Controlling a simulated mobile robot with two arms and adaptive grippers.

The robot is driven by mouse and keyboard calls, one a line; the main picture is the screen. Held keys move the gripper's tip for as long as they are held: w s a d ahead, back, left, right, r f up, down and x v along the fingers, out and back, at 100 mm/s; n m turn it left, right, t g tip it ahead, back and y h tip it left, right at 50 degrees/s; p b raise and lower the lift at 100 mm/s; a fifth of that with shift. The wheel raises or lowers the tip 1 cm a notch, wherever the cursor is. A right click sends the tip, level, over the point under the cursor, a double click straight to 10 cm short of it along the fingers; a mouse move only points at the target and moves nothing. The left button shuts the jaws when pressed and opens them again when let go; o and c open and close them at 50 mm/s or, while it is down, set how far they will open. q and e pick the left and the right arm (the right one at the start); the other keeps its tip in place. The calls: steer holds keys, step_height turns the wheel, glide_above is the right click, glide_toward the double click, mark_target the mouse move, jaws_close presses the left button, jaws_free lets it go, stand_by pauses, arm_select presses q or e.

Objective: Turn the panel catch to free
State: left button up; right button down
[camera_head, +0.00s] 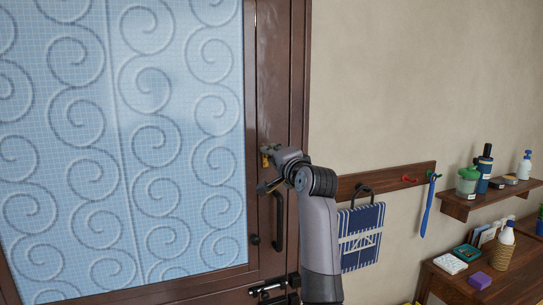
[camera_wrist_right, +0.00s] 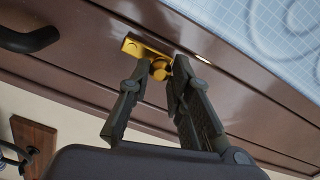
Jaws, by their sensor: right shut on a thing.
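The panel is a brown-framed door (camera_head: 275,60) with a pale blue, spiral-patterned pane (camera_head: 130,130). The brass-yellow panel catch (camera_head: 265,160) sits on the frame, partly hidden by my gripper. In the right wrist view the catch shows as a flat brass plate (camera_wrist_right: 135,45) with a small round knob (camera_wrist_right: 160,70). My right gripper (camera_head: 268,170) reaches the catch from the right. In the wrist view its dark fingers (camera_wrist_right: 158,82) are shut on the knob, one on each side. Part of the knob is hidden behind the fingers. My left gripper is not in view.
A dark pull handle (camera_head: 279,222) is below the catch, close to my right arm. A dark bolt (camera_head: 268,288) is at the panel's lower edge. A hook rail with a blue towel (camera_head: 360,240) and shelves with bottles (camera_head: 486,168) stand to the right.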

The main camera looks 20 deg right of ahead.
steer(key=c, duration=1.5)
jaws_free()
steer(key=shift+d, duration=0.15)
steer(key=shift+o, duration=0.2)
steer(key=shift+s, duration=0.1)
steer(key=s, duration=1.2)
steer(key=shift+d, duration=0.15)
steer(key=shift+w, duration=0.1)
